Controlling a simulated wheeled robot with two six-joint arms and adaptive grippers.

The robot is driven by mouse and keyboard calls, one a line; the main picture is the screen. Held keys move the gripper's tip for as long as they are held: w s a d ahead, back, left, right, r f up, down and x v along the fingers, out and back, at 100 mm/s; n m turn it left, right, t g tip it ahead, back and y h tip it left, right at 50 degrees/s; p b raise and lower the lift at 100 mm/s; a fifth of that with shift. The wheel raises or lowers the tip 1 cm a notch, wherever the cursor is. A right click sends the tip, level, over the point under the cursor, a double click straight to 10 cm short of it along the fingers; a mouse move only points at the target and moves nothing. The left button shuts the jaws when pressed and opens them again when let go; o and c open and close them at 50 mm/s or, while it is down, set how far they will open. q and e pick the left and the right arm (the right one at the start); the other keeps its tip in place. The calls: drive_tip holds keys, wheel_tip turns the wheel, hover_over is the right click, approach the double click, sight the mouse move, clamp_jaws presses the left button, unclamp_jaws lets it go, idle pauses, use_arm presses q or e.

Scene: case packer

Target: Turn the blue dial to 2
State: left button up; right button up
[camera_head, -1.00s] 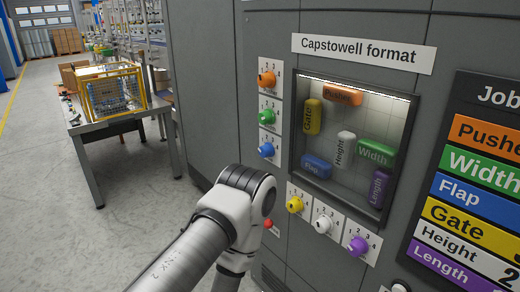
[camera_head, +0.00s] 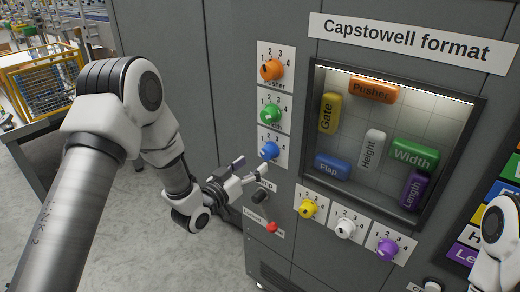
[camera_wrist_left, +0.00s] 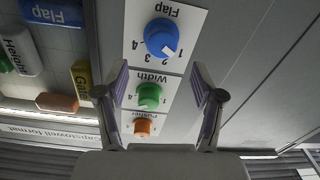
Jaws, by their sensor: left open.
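The blue dial (camera_head: 269,150) is the lowest in the column of three dials left of the lit window. In the left wrist view, which is upside down, the blue dial (camera_wrist_left: 161,36) sits on a white "Flap" plate with numbers 1 to 4. Its white pointer mark faces lower right there, towards the 1 side; the exact setting is hard to read. My left gripper (camera_head: 253,168) is open and empty, just left of and below the blue dial, apart from it. In the wrist view its fingertips (camera_wrist_left: 159,72) frame the green dial's area, with the blue dial beyond them.
The orange dial (camera_head: 271,70) and green dial (camera_head: 270,113) sit above the blue one. A black knob (camera_head: 260,196) and red button (camera_head: 272,227) are below. Yellow (camera_head: 308,209), white (camera_head: 345,228) and purple (camera_head: 387,248) dials line the window's bottom.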

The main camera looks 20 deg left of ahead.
sight(265, 155)
use_arm(q)
drive_tip(key=x, duration=0.3)
drive_tip(key=p+x, duration=0.1)
drive_tip(key=x, duration=0.3)
drive_tip(key=shift+w+a+f, duration=0.1)
drive_tip(key=shift+a+f, duration=0.05)
drive_tip(key=shift+f, duration=0.1)
drive_tip(key=shift+w+d, duration=0.15)
drive_tip(key=shift+d, duration=0.1)
drive_tip(key=shift+a, duration=0.1)
drive_tip(key=c, duration=1.1)
